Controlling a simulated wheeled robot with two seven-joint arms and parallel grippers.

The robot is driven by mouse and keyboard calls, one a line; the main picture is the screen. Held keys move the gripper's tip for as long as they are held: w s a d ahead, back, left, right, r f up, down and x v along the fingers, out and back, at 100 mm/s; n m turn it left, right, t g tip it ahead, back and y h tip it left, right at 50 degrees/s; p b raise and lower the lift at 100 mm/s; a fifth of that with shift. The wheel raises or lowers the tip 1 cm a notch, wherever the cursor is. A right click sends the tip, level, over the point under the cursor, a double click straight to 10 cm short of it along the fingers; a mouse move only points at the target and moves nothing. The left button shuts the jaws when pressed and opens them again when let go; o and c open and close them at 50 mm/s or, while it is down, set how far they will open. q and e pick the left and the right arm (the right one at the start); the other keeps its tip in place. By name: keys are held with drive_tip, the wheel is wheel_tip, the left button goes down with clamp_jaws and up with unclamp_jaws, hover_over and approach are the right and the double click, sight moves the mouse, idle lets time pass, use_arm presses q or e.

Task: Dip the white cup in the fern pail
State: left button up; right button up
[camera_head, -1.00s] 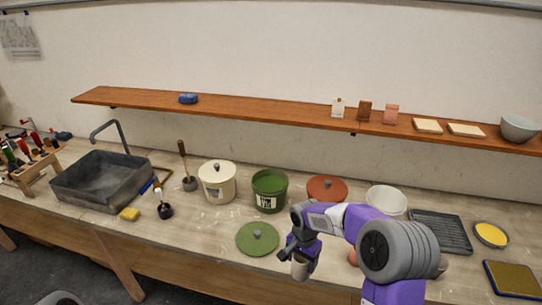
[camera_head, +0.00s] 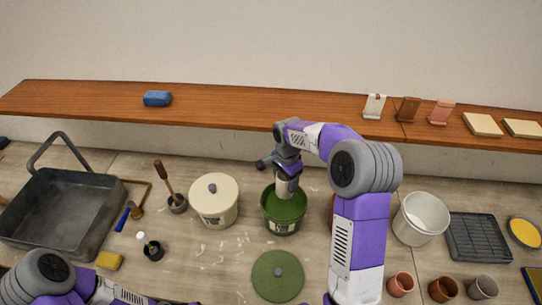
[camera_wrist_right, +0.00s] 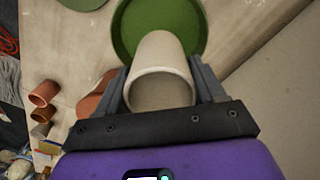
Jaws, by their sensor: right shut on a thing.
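The white cup (camera_head: 286,188) is in my right gripper (camera_head: 287,174), which is shut on it. The fern pail (camera_head: 283,224) is the green, open pail on the bench, with green inside. In the head view the cup is upright over the pail's mouth; I cannot tell whether its bottom is below the rim. In the right wrist view the cup (camera_wrist_right: 160,72) sits between the fingers, its far end overlapping the pail's green interior (camera_wrist_right: 183,18). My left arm shows at the bottom left, but its gripper is out of view.
A green lid (camera_head: 278,284) lies in front of the pail. A lidded cream pail (camera_head: 213,207) stands left of it, and a white bucket (camera_head: 421,218) to the right. Small terracotta pots (camera_head: 401,284) stand at the front right. The wooden shelf (camera_head: 240,107) runs behind.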

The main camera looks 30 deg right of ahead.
sight(285, 191)
drive_tip(key=shift+w+r, duration=0.1)
drive_tip(key=shift+w, duration=0.1)
drive_tip(key=shift+s+r, duration=0.2)
drive_tip(key=shift+s, duration=0.3)
drive_tip(key=shift+w+f+b, duration=0.15)
drive_tip(key=shift+f+b, duration=0.2)
drive_tip(key=shift+f, duration=0.1)
wheel_tip(285, 191, down, 7)
drive_tip(key=b, duration=0.5)
wheel_tip(285, 191, down, 6)
drive_tip(key=b, duration=0.4)
idle(1.0)
wheel_tip(285, 191, up, 7)
drive_tip(key=p, duration=0.4)
drive_tip(key=shift+p, duration=0.3)
